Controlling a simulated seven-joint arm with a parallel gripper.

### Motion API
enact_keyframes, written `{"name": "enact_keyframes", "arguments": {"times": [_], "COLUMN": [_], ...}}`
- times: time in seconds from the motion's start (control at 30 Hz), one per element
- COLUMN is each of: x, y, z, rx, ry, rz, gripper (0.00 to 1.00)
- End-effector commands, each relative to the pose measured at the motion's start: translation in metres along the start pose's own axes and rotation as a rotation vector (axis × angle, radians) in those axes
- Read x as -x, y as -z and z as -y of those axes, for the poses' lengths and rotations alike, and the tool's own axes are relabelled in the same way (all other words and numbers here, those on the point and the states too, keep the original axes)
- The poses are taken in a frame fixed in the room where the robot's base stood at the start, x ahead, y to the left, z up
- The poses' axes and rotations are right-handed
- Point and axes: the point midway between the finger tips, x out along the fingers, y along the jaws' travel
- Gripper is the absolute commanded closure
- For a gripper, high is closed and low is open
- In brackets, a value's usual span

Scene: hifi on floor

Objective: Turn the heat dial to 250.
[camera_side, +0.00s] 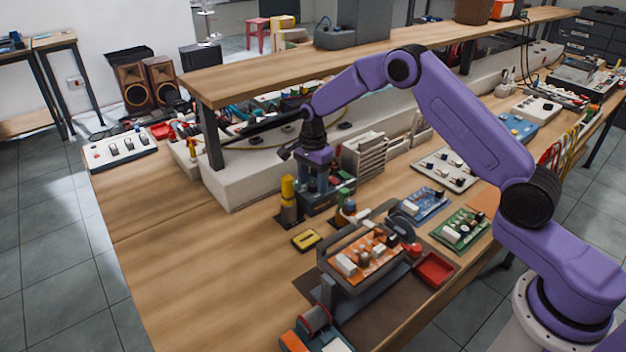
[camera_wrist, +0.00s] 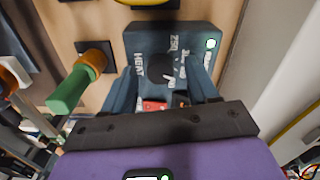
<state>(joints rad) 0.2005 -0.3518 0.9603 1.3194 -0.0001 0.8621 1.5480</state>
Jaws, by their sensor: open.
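The heat dial (camera_wrist: 159,67) is a round black knob on the top face of a dark grey box (camera_wrist: 140,38) in the wrist view. A white mark shows at its lower right. "HEAT" is printed left of it, and numbers, one looking like 250, stand around its upper right. My gripper (camera_wrist: 163,79) is open, with one finger on each side of the dial; contact cannot be told. In the side view my gripper (camera_side: 317,184) points down over the box (camera_side: 318,204), and the dial is hidden there.
A wooden shelf (camera_side: 300,77) runs behind my arm. A framed orange circuit board (camera_side: 365,258) stands in front.

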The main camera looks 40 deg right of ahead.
Motion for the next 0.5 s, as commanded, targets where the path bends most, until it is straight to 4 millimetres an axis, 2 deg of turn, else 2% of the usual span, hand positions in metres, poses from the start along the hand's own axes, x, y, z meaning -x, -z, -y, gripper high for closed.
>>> {"name": "enact_keyframes", "arguments": {"times": [0.27,0.3,0.47,0.5], "x": [-0.0021,-0.0021,-0.0019,-0.0019], "y": [-0.0001,0.0,0.0,0.0], "z": [0.0001,0.0001,0.0001,0.0001], "rx": [0.0,0.0,0.0,0.0], "ry": [0.0,0.0,0.0,0.0], "rz": [0.0,0.0,0.0,0.0], "gripper": [0.41,0.44,0.96,0.97]}}
